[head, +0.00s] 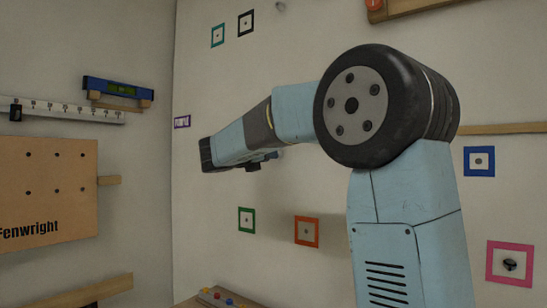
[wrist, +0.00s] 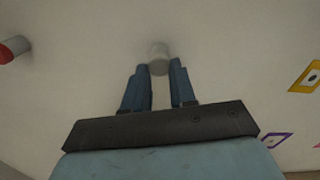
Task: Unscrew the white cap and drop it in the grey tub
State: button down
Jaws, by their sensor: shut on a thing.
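In the wrist view the white cap (wrist: 158,52) is a small pale cylinder standing out from the pale wall. My gripper (wrist: 159,69) has its two blue fingers on either side of it, shut on its near part. Whether the cap has turned or come loose cannot be told. In the head view my arm reaches left to the wall, and its dark end (head: 207,154) hides the fingertips and the cap. The grey tub is not seen in either view.
A red-ended cylinder (wrist: 14,48) sticks out at the wrist view's left. In the head view, a wooden board (head: 48,195) and a blue level (head: 118,90) are on the left wall. Coloured frames, including an orange one (head: 306,231), are on the facing wall. A shelf with coloured knobs (head: 228,300) is low down.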

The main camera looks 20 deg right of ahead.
jog(key=shift+d+f, duration=0.1)
jog(key=n, duration=0.5)
jog(key=shift+s, duration=0.1)
jog(key=c, duration=1.1)
grip_release()
jog(key=shift+c, duration=0.2)
jog(key=m, duration=2)
jog(key=shift+w+a+r+m, duration=0.2)
jog(key=shift+w+a+m, duration=0.05)
jog(key=shift+w+m, duration=0.05)
